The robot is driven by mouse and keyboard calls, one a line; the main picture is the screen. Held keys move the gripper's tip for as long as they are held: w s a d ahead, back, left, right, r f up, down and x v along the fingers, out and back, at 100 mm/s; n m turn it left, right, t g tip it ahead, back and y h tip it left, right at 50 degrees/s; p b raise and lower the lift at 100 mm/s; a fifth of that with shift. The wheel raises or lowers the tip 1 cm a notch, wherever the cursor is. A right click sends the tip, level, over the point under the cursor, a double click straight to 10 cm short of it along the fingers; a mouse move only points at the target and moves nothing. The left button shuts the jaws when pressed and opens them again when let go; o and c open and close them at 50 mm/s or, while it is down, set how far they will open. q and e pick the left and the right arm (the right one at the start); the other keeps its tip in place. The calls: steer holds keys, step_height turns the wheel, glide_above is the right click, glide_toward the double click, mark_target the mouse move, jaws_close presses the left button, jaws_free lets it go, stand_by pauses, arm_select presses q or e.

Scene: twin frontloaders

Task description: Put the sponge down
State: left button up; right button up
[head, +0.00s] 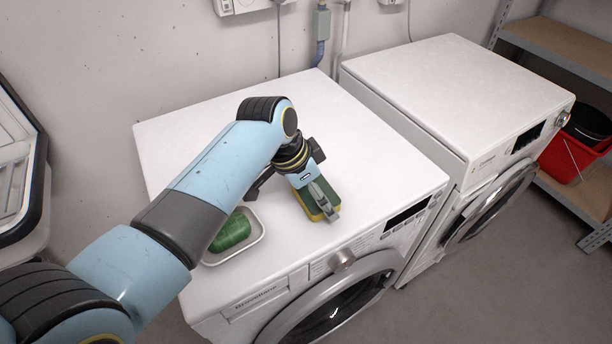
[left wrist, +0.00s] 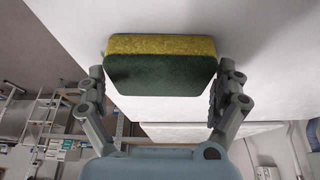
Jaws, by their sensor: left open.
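The sponge is yellow with a dark green scouring side. In the head view the sponge (head: 309,206) is on or just above the top of the nearer washing machine (head: 330,122), close to its front edge. My left gripper (head: 325,203) is over it. In the left wrist view the sponge (left wrist: 160,68) sits between the two open fingers of my left gripper (left wrist: 160,92), against the white top. Small gaps show beside the fingertips. My right gripper is in neither view.
A white dish (head: 256,243) with a green bar of soap (head: 231,231) stands left of the sponge, partly behind my arm. A second washing machine (head: 455,90) stands to the right. A red bucket (head: 568,157) is on a shelf at far right. The back of the nearer top is clear.

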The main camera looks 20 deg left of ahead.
arm_select(q)
steer(key=v, duration=1)
steer(key=shift+s+r, duration=0.25)
steer(key=shift+r, duration=0.05)
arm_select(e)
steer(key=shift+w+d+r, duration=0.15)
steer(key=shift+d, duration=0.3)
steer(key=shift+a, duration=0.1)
